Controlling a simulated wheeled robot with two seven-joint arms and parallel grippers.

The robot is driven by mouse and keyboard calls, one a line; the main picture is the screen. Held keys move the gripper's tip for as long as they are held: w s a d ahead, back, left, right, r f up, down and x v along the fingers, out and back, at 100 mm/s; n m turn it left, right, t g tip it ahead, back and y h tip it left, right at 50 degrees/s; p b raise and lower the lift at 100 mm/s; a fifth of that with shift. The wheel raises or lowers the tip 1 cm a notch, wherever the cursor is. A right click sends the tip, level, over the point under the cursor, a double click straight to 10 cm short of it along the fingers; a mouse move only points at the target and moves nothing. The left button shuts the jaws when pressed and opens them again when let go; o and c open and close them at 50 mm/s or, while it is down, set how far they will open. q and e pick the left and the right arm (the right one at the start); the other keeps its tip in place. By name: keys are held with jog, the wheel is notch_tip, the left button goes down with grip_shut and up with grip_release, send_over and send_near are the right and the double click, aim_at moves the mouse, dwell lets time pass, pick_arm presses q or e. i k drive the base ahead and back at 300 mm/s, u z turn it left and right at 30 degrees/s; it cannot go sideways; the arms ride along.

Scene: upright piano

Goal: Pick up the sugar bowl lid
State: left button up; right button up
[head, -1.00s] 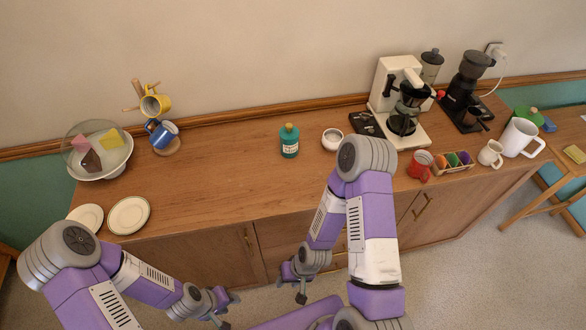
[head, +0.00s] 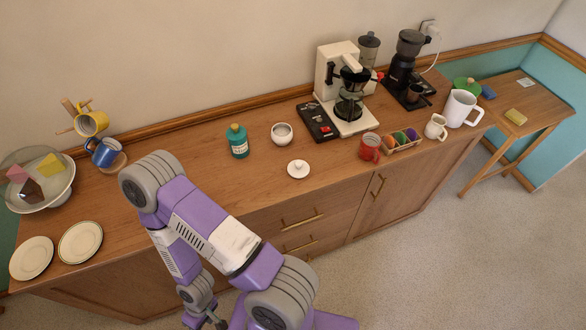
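The sugar bowl lid (head: 298,170) is a small white disc with a knob on top. It lies flat on the wooden sideboard near its front edge, apart from the bowl. The white sugar bowl (head: 282,134) stands uncovered just behind it. My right arm reaches across the lower left of the view. Its gripper (head: 208,319) hangs low in front of the sideboard at the bottom edge, far from the lid and partly cut off, so its opening is unclear. My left gripper is out of view.
A green bottle (head: 237,142) stands left of the bowl. Plates (head: 80,242) lie at the left. Bare wood surrounds the lid.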

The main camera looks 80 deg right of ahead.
aim_at(298, 168)
jog(key=k, duration=0.85)
jog(key=z, duration=1.4)
jog(key=i, duration=0.35)
jog(key=u, duration=0.05)
